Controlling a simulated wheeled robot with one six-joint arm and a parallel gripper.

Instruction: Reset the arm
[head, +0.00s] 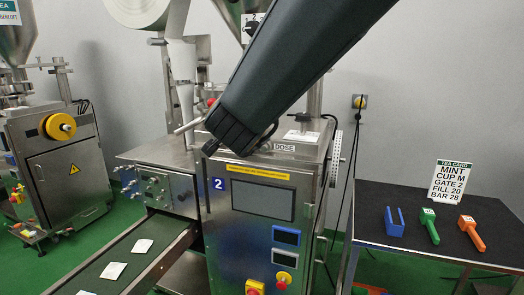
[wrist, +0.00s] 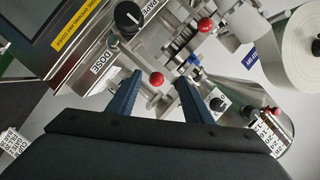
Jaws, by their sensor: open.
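My gripper (wrist: 159,78) is open in the wrist view, its two blue fingers apart. A red ball knob (wrist: 156,79) shows between the fingertips, and I cannot tell how near it is in depth. A black dial (wrist: 128,16) and the DOSE label (wrist: 103,61) lie to the left of the fingers. In the head view my dark arm reaches down from the top right over packing machine 2 (head: 218,184). Its end is above the machine's top near the DOSE label (head: 285,147); the fingers are mostly hidden there.
Another red knob (wrist: 206,25) and metal levers crowd the machine top. A conveyor (head: 125,262) with white teabags runs at lower left. A dark table (head: 385,203) at right holds a blue fork-shaped piece (head: 395,228), green tool (head: 429,226), orange tool (head: 471,233) and tea card (head: 450,181).

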